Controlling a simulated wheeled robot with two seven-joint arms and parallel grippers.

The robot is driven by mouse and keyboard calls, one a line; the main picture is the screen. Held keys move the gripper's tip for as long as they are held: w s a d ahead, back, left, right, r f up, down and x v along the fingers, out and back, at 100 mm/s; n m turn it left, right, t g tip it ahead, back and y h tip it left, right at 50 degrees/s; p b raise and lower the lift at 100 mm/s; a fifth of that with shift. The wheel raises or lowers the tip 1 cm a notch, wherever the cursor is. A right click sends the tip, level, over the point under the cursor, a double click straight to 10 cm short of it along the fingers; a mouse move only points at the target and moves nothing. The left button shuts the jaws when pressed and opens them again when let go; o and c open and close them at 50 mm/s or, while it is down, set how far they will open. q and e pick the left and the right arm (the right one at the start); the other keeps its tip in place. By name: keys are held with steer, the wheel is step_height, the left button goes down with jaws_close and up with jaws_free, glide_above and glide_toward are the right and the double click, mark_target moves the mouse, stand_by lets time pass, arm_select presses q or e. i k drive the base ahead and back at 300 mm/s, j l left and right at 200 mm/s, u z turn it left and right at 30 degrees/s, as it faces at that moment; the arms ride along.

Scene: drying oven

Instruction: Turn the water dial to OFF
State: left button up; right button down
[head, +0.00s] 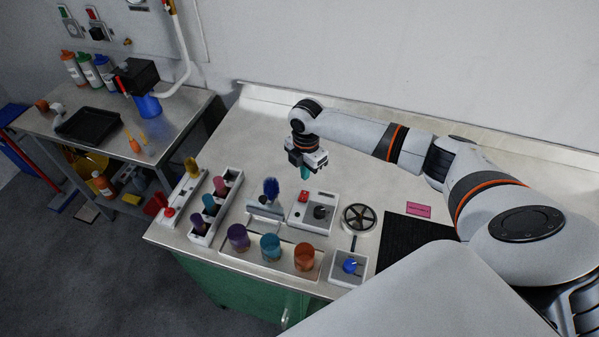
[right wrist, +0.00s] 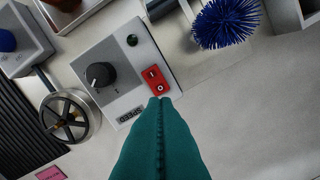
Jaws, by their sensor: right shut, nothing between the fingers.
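No label naming the water dial is readable. A blue knob (head: 349,265) sits on a small grey box at the table's front; it shows at the left edge of the right wrist view (right wrist: 7,40). A black dial (head: 320,212) with a white pointer mark sits on a white control box (head: 300,219); it also shows in the right wrist view (right wrist: 100,74). My right gripper (head: 305,173), with teal fingers, is shut and empty, above the table behind that box. In the right wrist view its fingertips (right wrist: 160,103) appear below the red switch (right wrist: 155,80). My left gripper is out of view.
A black handwheel (head: 359,218) is right of the control box. A blue brush (head: 271,188) stands left of it. Purple, teal and orange cups (head: 304,257) sit in a front tray. A black mat (head: 405,238) and pink note (head: 418,209) lie right. The table's back is clear.

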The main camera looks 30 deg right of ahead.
mark_target(349, 265)
steer(key=k+j, duration=1.2)
steer(key=k, duration=0.1)
